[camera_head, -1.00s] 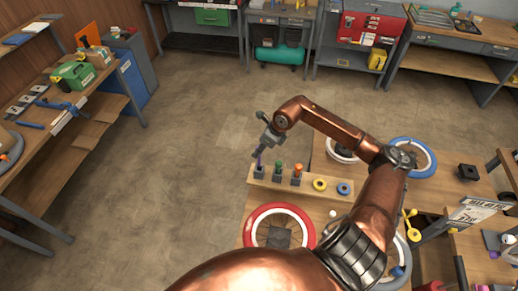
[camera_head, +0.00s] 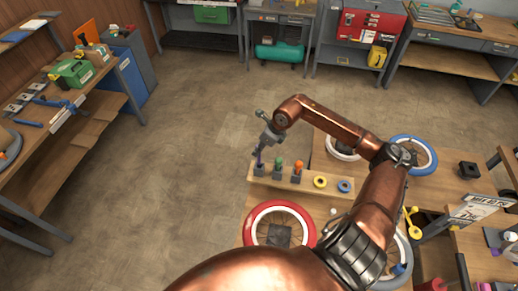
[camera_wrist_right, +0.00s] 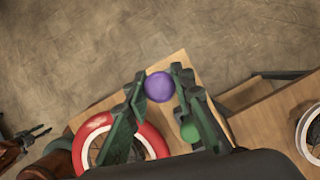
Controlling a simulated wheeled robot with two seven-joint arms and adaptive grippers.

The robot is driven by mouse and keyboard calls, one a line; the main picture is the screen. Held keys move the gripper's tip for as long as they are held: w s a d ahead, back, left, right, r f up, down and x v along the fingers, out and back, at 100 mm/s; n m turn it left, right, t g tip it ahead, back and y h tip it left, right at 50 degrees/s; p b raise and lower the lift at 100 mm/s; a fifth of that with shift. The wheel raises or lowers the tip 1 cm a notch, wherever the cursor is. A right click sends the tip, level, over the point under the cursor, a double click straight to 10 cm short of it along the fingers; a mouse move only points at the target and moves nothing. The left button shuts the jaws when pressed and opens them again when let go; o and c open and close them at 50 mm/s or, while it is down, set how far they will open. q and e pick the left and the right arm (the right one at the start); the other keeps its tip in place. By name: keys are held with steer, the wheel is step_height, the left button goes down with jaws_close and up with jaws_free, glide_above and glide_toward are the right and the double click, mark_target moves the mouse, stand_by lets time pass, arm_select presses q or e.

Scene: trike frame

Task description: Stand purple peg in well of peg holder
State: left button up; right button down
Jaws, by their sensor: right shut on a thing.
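The purple peg (camera_head: 260,156) is at the left end of the wooden peg holder (camera_head: 330,195), over or in the leftmost dark well block (camera_head: 259,171). Whether its foot is seated cannot be told. My right gripper (camera_head: 262,149) is above it, shut on the peg. In the right wrist view the peg's round purple top (camera_wrist_right: 159,87) shows between the fingertips of the right gripper (camera_wrist_right: 157,95). A green peg (camera_head: 278,162) and an orange peg (camera_head: 298,167) stand in the wells to the right.
A yellow ring (camera_head: 320,182) and a blue ring (camera_head: 345,186) lie on the holder's right part. A red-rimmed wheel (camera_head: 312,234) lies in front. A blue-rimmed wheel (camera_head: 431,158) lies at the right. Open floor (camera_head: 190,170) is left of the table.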

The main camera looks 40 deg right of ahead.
mark_target(259, 157)
steer(key=shift+b, duration=0.45)
stand_by(1.1)
steer(key=shift+f+b, duration=2.55)
steer(key=shift+f, duration=0.75)
steer(key=c, duration=1.6)
jaws_free()
steer(key=shift+r, duration=0.2)
steer(key=v, duration=1.1)
steer(key=shift+s+d+r, duration=0.15)
steer(key=shift+s+r, duration=0.05)
steer(key=shift+r, duration=0.1)
